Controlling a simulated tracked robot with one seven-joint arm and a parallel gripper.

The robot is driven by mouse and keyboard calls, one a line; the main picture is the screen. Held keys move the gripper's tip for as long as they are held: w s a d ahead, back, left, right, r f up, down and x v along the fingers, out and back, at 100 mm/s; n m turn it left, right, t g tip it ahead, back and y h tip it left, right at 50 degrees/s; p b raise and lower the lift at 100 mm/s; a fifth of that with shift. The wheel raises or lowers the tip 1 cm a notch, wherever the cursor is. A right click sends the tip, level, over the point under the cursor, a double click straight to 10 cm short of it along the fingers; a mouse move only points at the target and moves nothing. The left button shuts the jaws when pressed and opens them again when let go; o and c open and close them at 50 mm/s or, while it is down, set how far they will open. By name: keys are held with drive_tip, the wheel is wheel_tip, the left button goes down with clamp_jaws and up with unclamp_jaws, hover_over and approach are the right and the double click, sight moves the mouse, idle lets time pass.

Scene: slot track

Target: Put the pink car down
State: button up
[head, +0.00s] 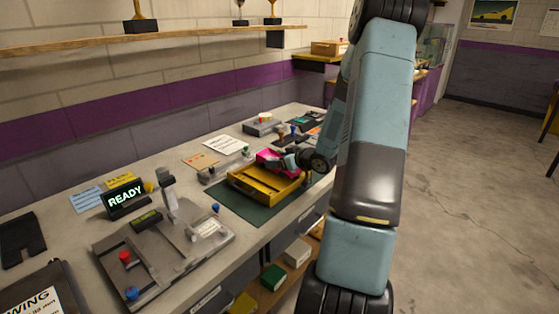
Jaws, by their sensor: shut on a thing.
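The pink car (267,156) is small in the head view, at the back edge of a yellow tray (237,184). My gripper (285,162) reaches in from the right, past my blue-grey arm, and is shut on the pink car. The gripper hides part of the car. I cannot tell whether the car touches the tray or hangs just above it. The tray lies on a dark green mat (246,213) on the workbench.
A grey device with a red button (125,257) and a sign reading READY (126,199) stand to the left. Small grey boxes and papers (204,159) lie behind the tray. A wooden shelf (140,44) hangs above. Shelves with boxes (273,277) sit below the bench.

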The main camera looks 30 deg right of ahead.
drive_tip(key=shift+f, duration=0.35)
drive_tip(key=o, duration=1)
